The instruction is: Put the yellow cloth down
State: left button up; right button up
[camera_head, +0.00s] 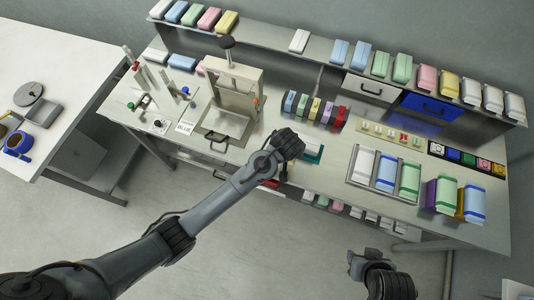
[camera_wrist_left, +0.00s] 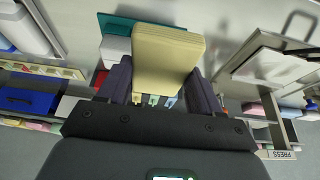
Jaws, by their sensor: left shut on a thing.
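The yellow cloth (camera_wrist_left: 167,52) is a folded, pale yellow stack. In the left wrist view it sits between the two dark fingers of my left gripper (camera_wrist_left: 163,85), which is shut on it. In the head view my left gripper (camera_head: 282,168) is over the front middle of the workbench (camera_head: 330,170), and the arm hides the cloth. A teal flat thing (camera_wrist_left: 118,22) with a white block beside it shows behind the cloth; the gap between them and the cloth is unclear. My right gripper (camera_head: 358,264) is low at the bottom right, with its fingers unclear.
A press (camera_head: 235,85) stands left of my left gripper. A row of small coloured packs (camera_head: 315,108) lies behind it. A tray (camera_head: 361,180) with cloth stacks is to the right. A blue bin (camera_head: 433,107) sits under the back shelf.

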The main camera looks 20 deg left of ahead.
pick_arm(q)
send_over(263, 146)
jog(key=s, duration=0.2)
jog(key=f, duration=0.7)
jog(key=shift+w+f, duration=0.25)
jog(key=shift+f, duration=0.1)
jog(key=shift+a+f, duration=0.1)
jog(key=shift+f, duration=1.95)
jog(key=shift+f, duration=0.1)
